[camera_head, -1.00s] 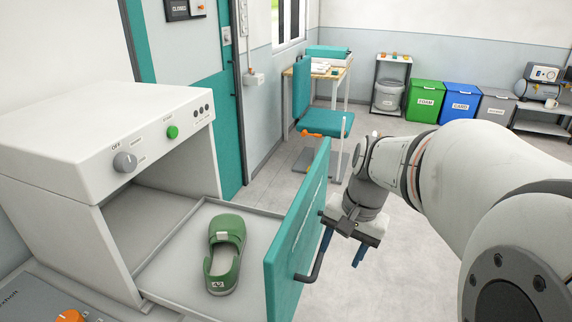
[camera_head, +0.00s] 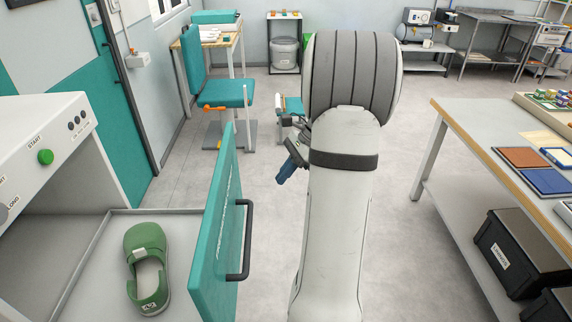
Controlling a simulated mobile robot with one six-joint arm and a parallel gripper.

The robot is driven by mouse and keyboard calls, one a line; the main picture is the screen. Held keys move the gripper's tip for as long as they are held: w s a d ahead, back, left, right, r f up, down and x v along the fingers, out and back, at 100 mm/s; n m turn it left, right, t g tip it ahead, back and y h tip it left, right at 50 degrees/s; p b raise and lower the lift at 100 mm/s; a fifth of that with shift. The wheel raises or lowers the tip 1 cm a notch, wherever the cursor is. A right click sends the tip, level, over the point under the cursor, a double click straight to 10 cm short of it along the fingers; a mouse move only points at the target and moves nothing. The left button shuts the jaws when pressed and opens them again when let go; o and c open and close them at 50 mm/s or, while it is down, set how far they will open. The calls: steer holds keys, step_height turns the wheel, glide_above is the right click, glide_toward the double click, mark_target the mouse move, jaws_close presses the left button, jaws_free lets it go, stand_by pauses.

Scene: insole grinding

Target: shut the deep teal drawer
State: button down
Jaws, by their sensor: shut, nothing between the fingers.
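The deep teal drawer (camera_head: 212,240) stands open, pulled out of a white machine (camera_head: 62,125) at the left. Its teal front faces right and carries a dark bar handle (camera_head: 247,240). A green shoe (camera_head: 146,272) lies in the drawer's grey tray. My gripper (camera_head: 285,178), with blue fingers, is shut and empty. It appears to the right of the handle and higher in the picture, apart from it. My arm hides part of the gripper.
A green START button (camera_head: 45,157) is on the machine's front. A teal chair (camera_head: 222,93) stands by a small desk (camera_head: 210,40) at the back. A workbench (camera_head: 455,120) with trays stands at the right, with black boxes (camera_head: 505,250) below. Floor between is clear.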

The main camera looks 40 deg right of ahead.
steer(key=w+a+f+p, duration=0.1)
steer(key=a+f, duration=0.4)
steer(key=a, duration=0.1)
steer(key=shift+w+a, duration=0.15)
steer(key=shift+w, duration=0.2)
steer(key=shift+w+a+r, duration=0.1)
steer(key=shift+w+a, duration=0.05)
